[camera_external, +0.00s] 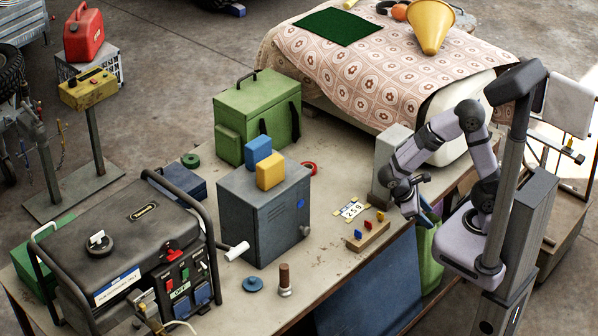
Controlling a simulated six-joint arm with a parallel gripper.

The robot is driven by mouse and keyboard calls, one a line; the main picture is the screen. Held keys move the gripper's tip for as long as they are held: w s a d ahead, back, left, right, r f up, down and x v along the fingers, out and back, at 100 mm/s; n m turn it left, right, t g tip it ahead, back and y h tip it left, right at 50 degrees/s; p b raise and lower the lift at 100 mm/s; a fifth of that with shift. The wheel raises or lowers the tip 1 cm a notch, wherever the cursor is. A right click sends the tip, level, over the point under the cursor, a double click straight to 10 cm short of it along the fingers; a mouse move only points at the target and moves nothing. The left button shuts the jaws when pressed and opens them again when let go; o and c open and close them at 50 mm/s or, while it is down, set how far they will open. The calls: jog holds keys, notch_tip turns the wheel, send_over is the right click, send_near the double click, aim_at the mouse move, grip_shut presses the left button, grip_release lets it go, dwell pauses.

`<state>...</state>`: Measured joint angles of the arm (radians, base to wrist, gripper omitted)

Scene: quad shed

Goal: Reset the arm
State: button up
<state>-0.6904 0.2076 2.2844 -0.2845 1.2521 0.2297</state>
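My arm stands at the right of the external view, mounted by the workbench (225,302). It is folded, with the elbow raised and the forearm reaching left and down. My gripper (418,208) hangs low at the right end of the bench, close to the grey upright block (392,150). It is to the right of a small wooden block with coloured pegs (366,236). The fingers are small and partly lost against the arm, so their opening is unclear. I see nothing clearly held in them.
A grey metal box (262,225) carries a blue block (258,149) and a yellow block (270,171). A number card (351,209) lies near the pegs. A green case (257,115) and a generator (130,245) stand farther left. A cloth-covered surface (370,70) lies behind.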

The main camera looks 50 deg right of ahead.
jog(key=w+d+r+m+t+y+p, duration=0.3)
jog(key=w+d+r+m+y+p, duration=0.1)
jog(key=d+m+y+p, duration=0.1)
jog(key=shift+w+d+r+m+y+p, duration=0.25)
jog(key=shift+d+r+m+y+p, duration=0.15)
jog(key=shift+m+y, duration=0.6)
dwell(0.3)
